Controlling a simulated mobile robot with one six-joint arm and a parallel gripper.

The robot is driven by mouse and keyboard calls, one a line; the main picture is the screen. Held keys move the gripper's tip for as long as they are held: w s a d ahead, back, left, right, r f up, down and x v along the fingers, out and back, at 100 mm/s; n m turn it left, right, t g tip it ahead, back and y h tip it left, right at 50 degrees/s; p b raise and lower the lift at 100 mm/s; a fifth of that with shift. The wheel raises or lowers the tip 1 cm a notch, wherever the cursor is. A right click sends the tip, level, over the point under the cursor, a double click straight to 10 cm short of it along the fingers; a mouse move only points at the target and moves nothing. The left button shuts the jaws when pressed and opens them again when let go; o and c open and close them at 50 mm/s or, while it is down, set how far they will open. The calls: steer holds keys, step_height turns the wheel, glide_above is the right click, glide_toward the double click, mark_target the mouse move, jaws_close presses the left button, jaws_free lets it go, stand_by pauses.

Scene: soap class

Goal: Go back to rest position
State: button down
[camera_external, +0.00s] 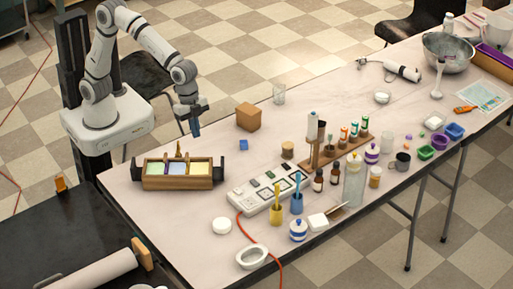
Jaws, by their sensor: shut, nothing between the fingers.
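My gripper (196,129) hangs at the end of my bent arm, pointing down above the left back part of the table (225,270). It is shut with nothing between its fingers. It is in the air, behind the wooden tray (178,182) with coloured compartments and to the left of a brown box (248,117). My arm reaches out from its white base at the upper left.
A small blue cube (243,145) and a clear glass (279,93) stand near the box. A white panel (268,192), bottles, cups and a wooden rack (335,148) crowd the middle. A metal bowl (447,52) is far right. An orange cable (270,258) crosses the front.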

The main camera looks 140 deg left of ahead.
steer(key=s+d, duration=0.4)
steer(key=s, duration=0.5)
steer(key=s+d+r, duration=0.1)
steer(key=s+d, duration=0.4)
steer(key=s, duration=0.5)
steer(key=s+d+r, duration=0.1)
steer(key=s+d, duration=0.3)
steer(key=s, duration=0.5)
steer(key=shift+s+d+p, duration=0.2)
steer(key=shift+s+p, duration=0.15)
steer(key=shift+p, duration=0.05)
